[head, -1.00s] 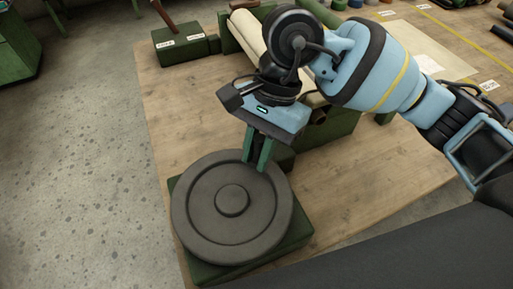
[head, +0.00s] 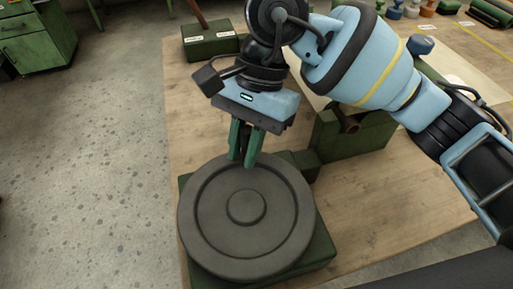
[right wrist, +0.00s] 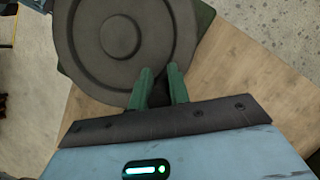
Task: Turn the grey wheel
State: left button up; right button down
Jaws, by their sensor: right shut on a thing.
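The grey wheel (head: 215,205) is a dark, flat round disc with a raised rim and a round hub, lying on a green base (head: 318,250) on the wooden table. My right gripper (head: 242,160) points down at the wheel's far edge, with its green fingers close together and shut on the rim. In the right wrist view the wheel (right wrist: 95,50) fills the upper left and the fingers (right wrist: 158,82) meet its rim. The fingers hide a small part of the rim. My left gripper is not in view.
A green machine block (head: 345,135) with a roll end stands behind the wheel to the right. A green box with white labels (head: 208,42) and a lever stands at the back left. The wooden table (head: 375,195) is bare right of the wheel.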

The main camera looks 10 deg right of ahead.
jog(key=shift+w+a+n+h+b, duration=0.1)
jog(key=shift+a+n+h+b, duration=0.3)
jog(key=shift+a+n+b, duration=0.45)
jog(key=shift+n, duration=0.35)
jog(key=c, duration=1.4)
grip_release()
jog(key=shift+o, duration=0.4)
jog(key=shift+r, duration=0.1)
